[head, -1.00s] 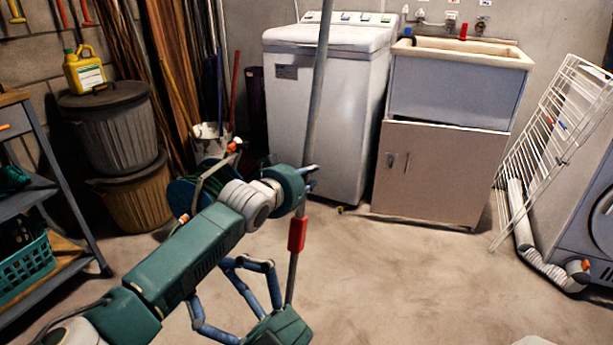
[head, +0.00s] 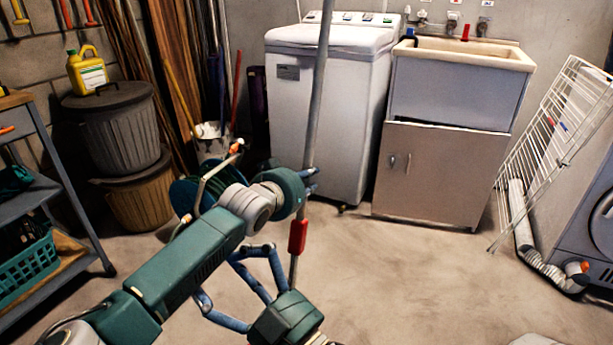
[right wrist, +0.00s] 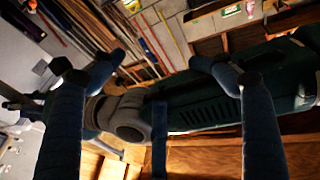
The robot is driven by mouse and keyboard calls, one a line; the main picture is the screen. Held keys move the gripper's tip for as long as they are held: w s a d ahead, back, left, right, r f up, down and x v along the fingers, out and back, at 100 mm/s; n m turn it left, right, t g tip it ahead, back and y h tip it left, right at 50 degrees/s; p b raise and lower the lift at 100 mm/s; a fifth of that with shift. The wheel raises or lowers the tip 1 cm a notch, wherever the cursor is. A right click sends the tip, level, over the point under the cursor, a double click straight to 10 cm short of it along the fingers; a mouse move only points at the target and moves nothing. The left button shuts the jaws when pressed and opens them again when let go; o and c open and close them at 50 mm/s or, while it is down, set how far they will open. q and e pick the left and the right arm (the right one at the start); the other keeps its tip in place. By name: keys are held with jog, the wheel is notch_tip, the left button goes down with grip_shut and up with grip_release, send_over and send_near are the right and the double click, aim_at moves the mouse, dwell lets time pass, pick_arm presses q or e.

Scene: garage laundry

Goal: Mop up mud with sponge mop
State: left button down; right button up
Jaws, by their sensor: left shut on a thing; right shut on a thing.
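The mop's grey pole (head: 320,90) stands nearly upright, with a red sleeve (head: 297,236) low on it. The mop's sponge head is out of view. My left gripper (head: 311,182) is shut on the pole above the sleeve. My right gripper (head: 262,255) is lower, its blue fingers close to the left of the pole. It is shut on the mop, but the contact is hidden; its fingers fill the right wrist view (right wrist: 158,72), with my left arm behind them. I cannot make out mud on the floor (head: 420,285).
A washing machine (head: 335,115), a sink cabinet (head: 435,175) and a white drying rack (head: 548,150) line the back and right. The floor at front right is mostly clear.

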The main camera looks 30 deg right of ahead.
pick_arm(q)
jog(key=shift+a+f, duration=0.1)
jog(key=shift+a, duration=0.05)
jog(key=shift+s+r+p, duration=0.2)
jog(key=shift+r+p, duration=0.55)
jog(key=shift+p, duration=0.05)
jog(key=shift+s+a+r+p, duration=0.1)
jog(key=shift+a+r+p, duration=0.05)
jog(key=shift+r+p, duration=0.5)
pick_arm(e)
jog(key=s+d+f+g+h, duration=0.1)
jog(key=f+g, duration=0.3)
jog(key=f, duration=0.4)
jog(key=s+d+f+g+h, duration=0.1)
jog(key=s+d+f+g, duration=0.1)
jog(key=f, duration=0.7)
jog(key=shift+s+d+g+h, duration=0.15)
jog(key=shift+s+g+h, duration=0.3)
jog(key=shift+g, duration=0.95)
jog(key=shift+f, duration=0.1)
pick_arm(q)
jog(key=shift+r+p, duration=0.15)
jog(key=shift+p, duration=0.2)
pick_arm(e)
jog(key=shift+r, duration=0.2)
